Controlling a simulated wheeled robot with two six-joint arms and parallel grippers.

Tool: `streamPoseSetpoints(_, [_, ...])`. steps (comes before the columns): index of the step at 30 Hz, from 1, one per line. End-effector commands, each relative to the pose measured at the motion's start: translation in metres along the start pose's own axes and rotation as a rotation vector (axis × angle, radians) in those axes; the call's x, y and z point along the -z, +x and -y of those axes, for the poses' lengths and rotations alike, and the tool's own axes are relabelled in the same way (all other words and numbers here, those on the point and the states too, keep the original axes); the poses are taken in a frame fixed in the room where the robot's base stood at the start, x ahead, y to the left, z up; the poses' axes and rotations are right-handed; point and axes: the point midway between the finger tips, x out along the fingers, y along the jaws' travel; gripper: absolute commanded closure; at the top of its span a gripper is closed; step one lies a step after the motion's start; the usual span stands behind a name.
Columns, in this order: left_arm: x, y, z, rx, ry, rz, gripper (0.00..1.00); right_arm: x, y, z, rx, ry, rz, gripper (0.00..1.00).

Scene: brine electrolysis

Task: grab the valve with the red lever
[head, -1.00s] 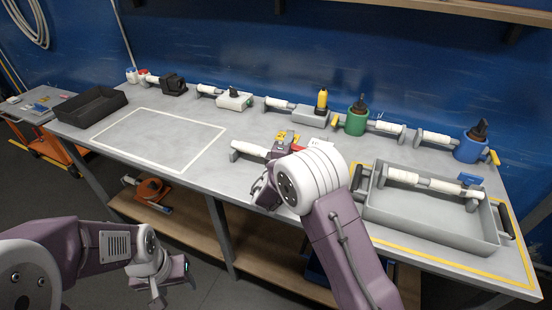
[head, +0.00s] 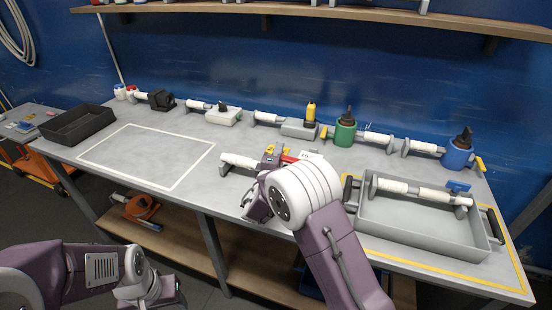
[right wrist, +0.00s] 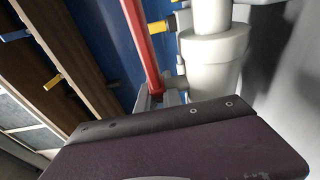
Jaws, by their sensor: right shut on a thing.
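The valve with the red lever lies on the grey table near its front middle in the head view. Its white pipe (head: 240,161) points left, and its red lever (head: 289,158) shows beside my right wrist. My right gripper (head: 268,163) is shut on the valve; my wrist hides part of it. In the right wrist view the red lever (right wrist: 142,45) and white pipe body (right wrist: 213,55) are close up, beyond a dark purple jaw. My left gripper (head: 163,293) is low at the front, off the table; its jaw state is unclear.
A grey tray (head: 425,233) holding a valve with a blue lever (head: 457,186) stands at right. Green (head: 345,132) and blue (head: 458,155) devices with white pipes line the back. A black bin (head: 75,125) is at left, beside an empty white-outlined area (head: 145,160).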

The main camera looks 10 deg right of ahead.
Motion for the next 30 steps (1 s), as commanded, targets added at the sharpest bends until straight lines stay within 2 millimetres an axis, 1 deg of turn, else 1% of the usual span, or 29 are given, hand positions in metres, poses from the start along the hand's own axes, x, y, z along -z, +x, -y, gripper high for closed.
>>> streamPoseSetpoints(1, [0.000, -0.002, 0.000, 0.000, 0.000, 0.000, 0.45, 0.000, 0.000, -0.011, -0.006, 0.005, 0.000, 1.00])
streamPoseSetpoints(5, [0.001, -0.005, 0.000, 0.000, 0.000, 0.000, 0.45, -0.002, 0.000, -0.036, -0.007, 0.006, 0.000, 1.00])
streamPoseSetpoints(6, [0.000, -0.003, 0.000, 0.000, 0.000, 0.000, 0.45, -0.013, -0.002, -0.038, -0.005, 0.004, 0.003, 1.00])
streamPoseSetpoints(8, [0.000, -0.003, 0.000, 0.000, 0.000, 0.000, 0.45, -0.026, -0.005, -0.046, -0.005, 0.003, 0.003, 1.00])
streamPoseSetpoints(15, [0.000, -0.001, 0.000, 0.000, 0.000, 0.000, 0.45, -0.081, -0.017, -0.080, -0.008, 0.005, 0.004, 1.00])
streamPoseSetpoints(18, [0.000, 0.000, 0.000, 0.000, 0.000, 0.000, 0.45, -0.099, -0.021, -0.090, -0.007, 0.004, 0.004, 1.00])
streamPoseSetpoints(21, [0.000, 0.000, 0.000, 0.000, 0.000, 0.000, 0.45, -0.109, -0.023, -0.096, -0.006, 0.003, 0.002, 1.00])
streamPoseSetpoints(24, [0.000, 0.000, 0.000, 0.000, 0.000, 0.000, 0.45, -0.114, -0.024, -0.099, -0.004, 0.002, 0.000, 1.00])
streamPoseSetpoints(30, [0.000, 0.000, 0.000, 0.000, 0.000, 0.000, 0.45, -0.114, -0.024, -0.099, -0.004, 0.002, -0.001, 1.00])
